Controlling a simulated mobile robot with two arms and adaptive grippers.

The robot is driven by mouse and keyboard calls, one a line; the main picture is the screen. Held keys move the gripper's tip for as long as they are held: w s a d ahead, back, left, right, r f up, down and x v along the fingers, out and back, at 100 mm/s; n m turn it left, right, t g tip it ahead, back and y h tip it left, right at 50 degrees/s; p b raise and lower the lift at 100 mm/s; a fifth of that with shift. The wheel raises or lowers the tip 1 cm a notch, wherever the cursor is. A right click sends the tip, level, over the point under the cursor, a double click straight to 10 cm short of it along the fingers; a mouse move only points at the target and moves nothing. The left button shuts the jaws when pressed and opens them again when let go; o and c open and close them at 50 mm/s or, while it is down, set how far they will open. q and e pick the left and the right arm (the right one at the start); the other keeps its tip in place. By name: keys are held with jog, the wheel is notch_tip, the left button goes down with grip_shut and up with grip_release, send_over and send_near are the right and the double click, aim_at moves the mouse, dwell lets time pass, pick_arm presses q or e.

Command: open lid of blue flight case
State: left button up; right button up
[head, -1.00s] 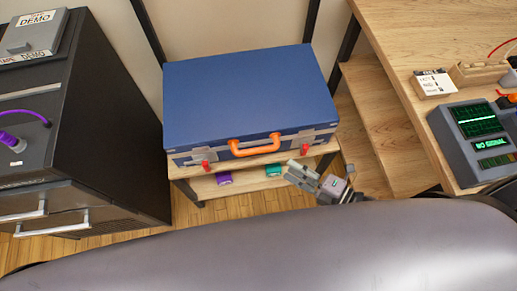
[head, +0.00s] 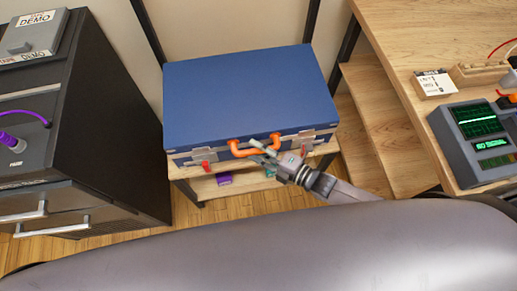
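The blue flight case (head: 250,95) sits on a wooden shelf stand with its lid closed. Its orange handle (head: 243,151) is on the front face. A red latch (head: 205,166) shows left of the handle. The right red latch cannot be made out behind or beside my gripper. My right gripper (head: 260,151) is at the right part of the handle, in front of the case. Its fingers overlap the handle in the picture, and I cannot tell whether they touch it or how far apart they are. My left gripper is not in view.
A black cabinet (head: 110,120) with a purple cable stands close on the left. A wooden desk (head: 400,40) with a green-screened device (head: 478,140) is on the right. Purple (head: 224,179) and green items lie on the shelf below the case.

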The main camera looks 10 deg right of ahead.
jog(key=shift+c, duration=0.3)
grip_shut()
dwell(0.5)
